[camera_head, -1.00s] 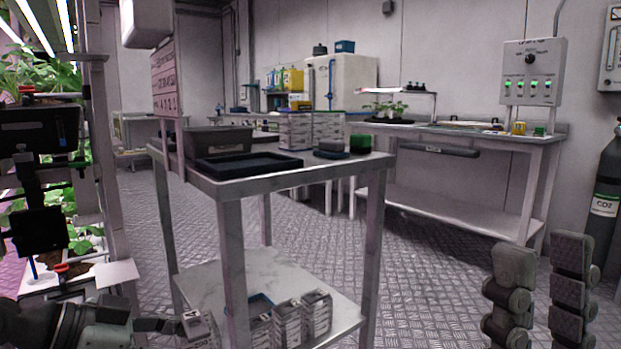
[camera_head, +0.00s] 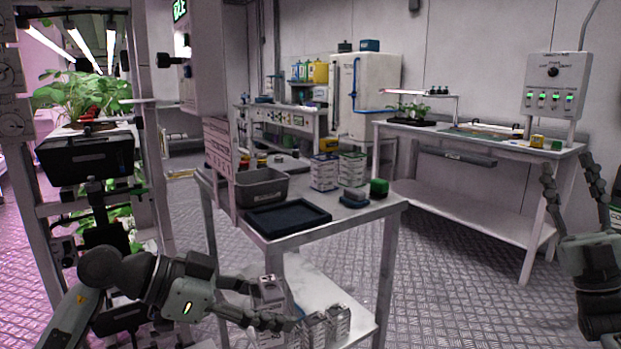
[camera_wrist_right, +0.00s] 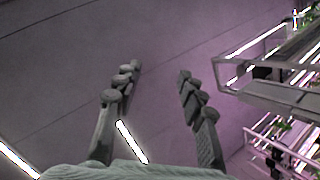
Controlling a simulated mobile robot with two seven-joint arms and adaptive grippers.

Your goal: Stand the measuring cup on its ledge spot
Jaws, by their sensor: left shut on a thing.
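My left gripper (camera_head: 266,300) reaches in low at the left of the head view. It is shut on a small pale grey thing (camera_head: 268,288) with a darker top, likely the measuring cup, though markings are too small to read. The thing looks roughly upright, in front of the cart and below its top surface. My right gripper (camera_head: 573,185) is raised at the right edge, fingers apart. The right wrist view shows its fingers (camera_wrist_right: 160,82) spread with nothing between them. I cannot tell which surface is the ledge spot.
A metal cart (camera_head: 345,228) holds a grey bin (camera_head: 262,192), a dark tray (camera_head: 287,222), white boxes (camera_head: 324,174) and a green-topped item (camera_head: 379,187). More boxes stand on its lower shelf. A plant rack is at left; a workbench (camera_head: 480,180) stands at back right.

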